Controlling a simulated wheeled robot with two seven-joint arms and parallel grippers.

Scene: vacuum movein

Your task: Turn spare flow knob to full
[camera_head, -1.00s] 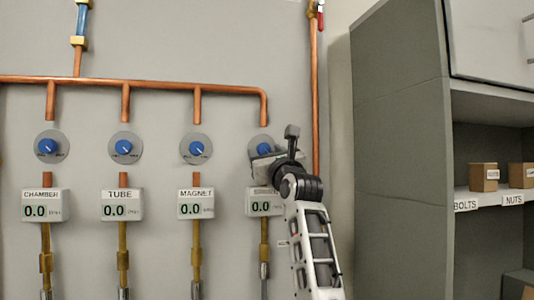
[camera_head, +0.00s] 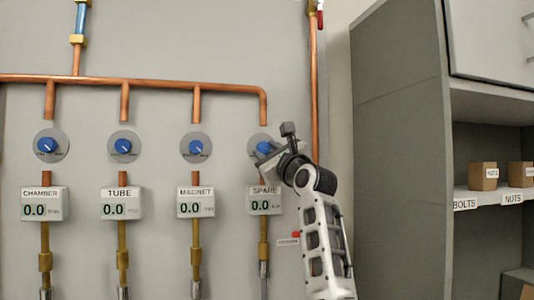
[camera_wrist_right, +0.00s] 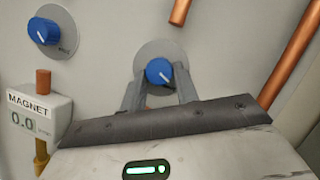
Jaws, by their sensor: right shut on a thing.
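The spare flow knob (camera_head: 264,147) is a blue round knob on a grey disc, the rightmost in a row on the wall panel. My right gripper (camera_wrist_right: 159,77) has its two fingers closed around the blue knob (camera_wrist_right: 158,70), one on each side, in the right wrist view. A white pointer line on the knob slants to the lower right there. In the head view my right gripper (camera_head: 266,153) comes from the lower right and partly covers the knob's disc. The SPARE display (camera_head: 264,201) below reads 0.0. My left gripper is not in view.
The magnet knob (camera_head: 195,146), tube knob (camera_head: 123,146) and chamber knob (camera_head: 48,146) stand to the left, each above a display reading 0.0. A copper pipe (camera_head: 315,90) runs down close to the right of my gripper. A grey shelf cabinet (camera_head: 400,150) stands farther right.

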